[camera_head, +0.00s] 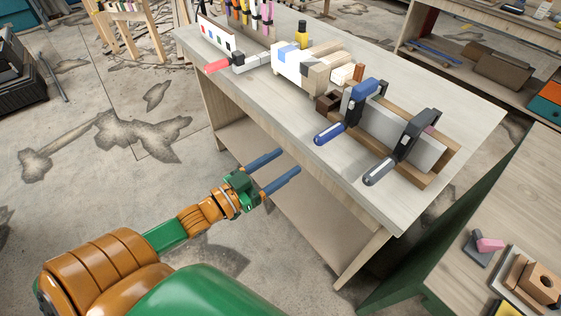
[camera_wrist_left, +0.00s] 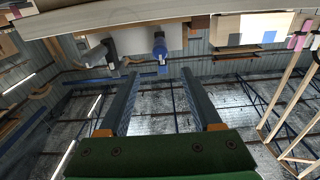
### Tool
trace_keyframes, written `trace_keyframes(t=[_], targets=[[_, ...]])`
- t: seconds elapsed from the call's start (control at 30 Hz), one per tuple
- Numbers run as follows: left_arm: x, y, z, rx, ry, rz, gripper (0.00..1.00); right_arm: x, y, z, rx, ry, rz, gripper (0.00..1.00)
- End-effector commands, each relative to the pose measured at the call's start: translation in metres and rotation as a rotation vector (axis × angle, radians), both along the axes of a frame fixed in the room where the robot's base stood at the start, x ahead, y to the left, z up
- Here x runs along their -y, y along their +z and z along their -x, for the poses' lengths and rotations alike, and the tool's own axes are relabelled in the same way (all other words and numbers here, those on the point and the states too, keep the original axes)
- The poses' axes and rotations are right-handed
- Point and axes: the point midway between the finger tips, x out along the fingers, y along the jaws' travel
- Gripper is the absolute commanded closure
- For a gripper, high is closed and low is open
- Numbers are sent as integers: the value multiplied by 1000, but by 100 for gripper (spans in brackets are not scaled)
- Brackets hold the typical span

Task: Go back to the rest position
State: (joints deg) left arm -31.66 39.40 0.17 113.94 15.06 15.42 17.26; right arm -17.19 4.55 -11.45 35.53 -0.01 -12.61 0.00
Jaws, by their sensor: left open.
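My left gripper (camera_head: 281,172) is open and empty, with its two blue-grey fingers apart. It hangs in front of the near long edge of the workbench (camera_head: 440,110), beside the space between tabletop and lower shelf. In the left wrist view its two dark fingers (camera_wrist_left: 157,98) show apart with nothing between them. My left arm (camera_head: 190,220), orange and green, reaches in from the lower left. My right gripper is in neither view.
Two clamps with blue (camera_head: 346,112) and grey (camera_head: 400,148) handles hold a light board in a wooden frame near the bench's right end. Blocks (camera_head: 300,65) stand farther left. A second table (camera_head: 480,210) with small parts is at right. Concrete floor (camera_head: 100,190) is open at left.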

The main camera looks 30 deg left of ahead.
Motion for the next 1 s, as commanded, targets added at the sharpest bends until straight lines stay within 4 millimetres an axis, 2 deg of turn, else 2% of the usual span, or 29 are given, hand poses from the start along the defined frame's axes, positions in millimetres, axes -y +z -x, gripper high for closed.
trace_keyframes(t=[0.17, 0.23, 0.27, 0.33, 0.37, 0.4, 0.47, 0.5, 0.57, 0.6, 0.67, 0.7, 0.8, 0.83, 0.9, 1.0], targets=[[0, 0, 0, -1, 1, 0, 34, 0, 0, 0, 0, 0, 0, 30], [-5, -11, -1, -23, 20, -8, 34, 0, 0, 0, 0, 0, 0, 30], [-10, -22, -2, -50, 42, -18, 34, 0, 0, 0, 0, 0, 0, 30], [-29, -67, -1, -155, 117, -55, 34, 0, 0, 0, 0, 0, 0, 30], [-38, -94, 3, -219, 156, -77, 34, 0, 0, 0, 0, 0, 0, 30], [-49, -134, 12, -318, 206, -108, 34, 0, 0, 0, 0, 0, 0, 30], [-60, -194, 35, -480, 267, -153, 34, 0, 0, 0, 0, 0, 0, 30], [-62, -232, 55, -592, 291, -184, 34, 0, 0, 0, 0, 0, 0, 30], [-59, -285, 92, -762, 311, -227, 34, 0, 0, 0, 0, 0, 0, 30], [-51, -316, 120, -876, 311, -254, 34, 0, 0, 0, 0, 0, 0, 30], [-37, -355, 164, -1037, 291, -294, 34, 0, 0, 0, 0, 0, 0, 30], [-26, -374, 192, -1132, 270, -320, 34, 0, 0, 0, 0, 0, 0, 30], [1, -402, 252, -1321, 202, -374, 34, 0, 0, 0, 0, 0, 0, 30], [7, -407, 265, -1361, 184, -387, 34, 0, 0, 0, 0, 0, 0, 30], [17, -413, 288, -1427, 151, -410, 34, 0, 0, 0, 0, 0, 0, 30], [23, -416, 302, -1465, 129, -425, 34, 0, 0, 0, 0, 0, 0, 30]])
